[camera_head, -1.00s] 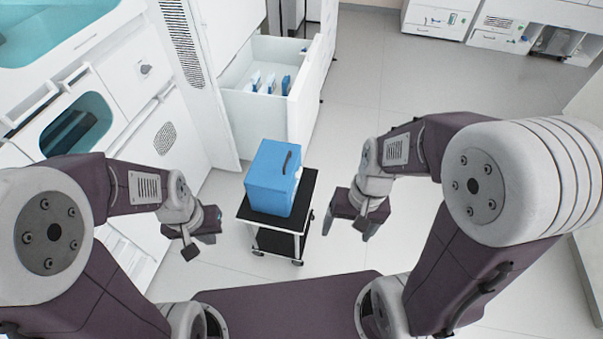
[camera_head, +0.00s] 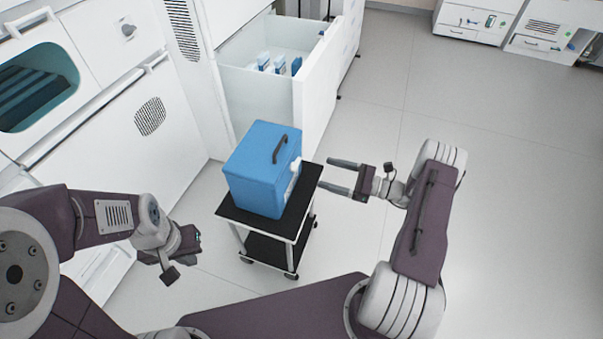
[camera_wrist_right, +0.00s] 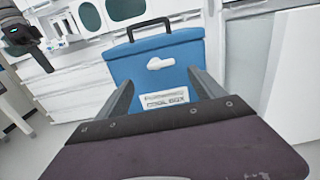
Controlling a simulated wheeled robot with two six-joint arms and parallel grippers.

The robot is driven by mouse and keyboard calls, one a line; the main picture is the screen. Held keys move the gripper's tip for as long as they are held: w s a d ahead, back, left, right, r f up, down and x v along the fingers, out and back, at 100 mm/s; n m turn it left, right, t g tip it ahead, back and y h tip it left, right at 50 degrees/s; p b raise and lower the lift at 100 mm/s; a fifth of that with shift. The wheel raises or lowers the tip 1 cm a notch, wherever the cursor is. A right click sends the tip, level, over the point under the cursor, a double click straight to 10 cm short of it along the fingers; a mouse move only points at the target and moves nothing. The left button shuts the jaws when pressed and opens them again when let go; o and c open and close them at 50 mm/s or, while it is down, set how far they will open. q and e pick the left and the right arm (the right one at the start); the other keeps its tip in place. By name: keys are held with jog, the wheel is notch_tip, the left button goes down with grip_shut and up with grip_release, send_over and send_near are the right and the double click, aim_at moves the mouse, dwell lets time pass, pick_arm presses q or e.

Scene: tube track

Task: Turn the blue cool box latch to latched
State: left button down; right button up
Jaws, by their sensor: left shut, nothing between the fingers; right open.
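The blue cool box (camera_head: 258,172) stands upright on a small black-topped cart, with a dark carry handle (camera_head: 280,148) on its lid. Its white latch (camera_head: 294,166) is on the side facing my right gripper. In the right wrist view the latch (camera_wrist_right: 160,63) lies about level, above a white label (camera_wrist_right: 165,98). My right gripper (camera_head: 335,175) is open and points at that side, apart from the box, with the latch between its fingers in the wrist view. My left gripper (camera_head: 183,262) is shut and empty, left of the cart and apart from it.
The cart (camera_head: 246,218) has a lower black shelf and wheels. Behind it an open white drawer (camera_head: 262,100) holds small blue and white items. White cabinets line the left. The floor right of the cart is clear.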

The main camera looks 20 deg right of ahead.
aim_at(296, 165)
jog(key=b+x, duration=0.1)
jog(key=x, duration=0.8)
jog(key=shift+w, duration=0.15)
jog(key=c, duration=1.4)
